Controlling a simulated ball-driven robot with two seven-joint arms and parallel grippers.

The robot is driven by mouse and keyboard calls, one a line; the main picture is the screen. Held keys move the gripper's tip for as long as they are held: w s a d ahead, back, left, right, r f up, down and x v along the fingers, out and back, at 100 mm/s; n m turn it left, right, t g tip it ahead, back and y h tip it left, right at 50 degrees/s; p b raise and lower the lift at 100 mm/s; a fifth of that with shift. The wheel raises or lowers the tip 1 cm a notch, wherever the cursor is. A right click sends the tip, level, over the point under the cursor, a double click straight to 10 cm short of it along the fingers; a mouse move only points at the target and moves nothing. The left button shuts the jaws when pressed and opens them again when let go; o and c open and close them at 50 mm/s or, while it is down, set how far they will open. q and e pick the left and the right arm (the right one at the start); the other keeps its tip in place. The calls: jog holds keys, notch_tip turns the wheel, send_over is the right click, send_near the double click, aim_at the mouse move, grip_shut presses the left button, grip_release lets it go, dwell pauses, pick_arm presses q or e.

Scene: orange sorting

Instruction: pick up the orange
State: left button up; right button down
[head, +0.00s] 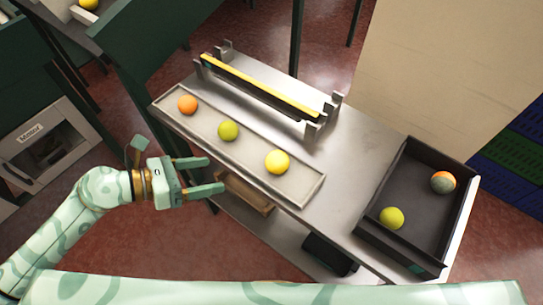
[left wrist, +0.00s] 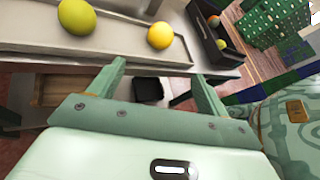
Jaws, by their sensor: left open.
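An orange (head: 187,104) lies at the far left end of a light shallow tray (head: 252,154) on the metal table. A yellow-green fruit (head: 228,131) is in the tray's middle and a yellow fruit (head: 277,162) is nearer its right end. My left gripper (head: 216,175) is open and empty, in front of the tray's near edge and apart from the fruits. In the left wrist view the open fingers (left wrist: 158,75) point toward the tray, with the yellow-green fruit (left wrist: 76,17) and yellow fruit (left wrist: 160,35) beyond. My right gripper is not in view.
A dark bin (head: 405,254) at the table's right holds a yellow-green fruit (head: 391,218) and an orange-and-grey fruit (head: 443,182). A rack with a yellow bar (head: 262,86) stands behind the tray. A brown wooden box (head: 246,195) sits on the lower shelf.

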aim_at(267, 163)
pick_arm(q)
jog(key=x, duration=1.6)
jog(key=shift+w+r+b, duration=0.15)
jog(key=shift+w+b, duration=0.05)
jog(key=shift+b, duration=0.2)
jog(key=c, duration=1.1)
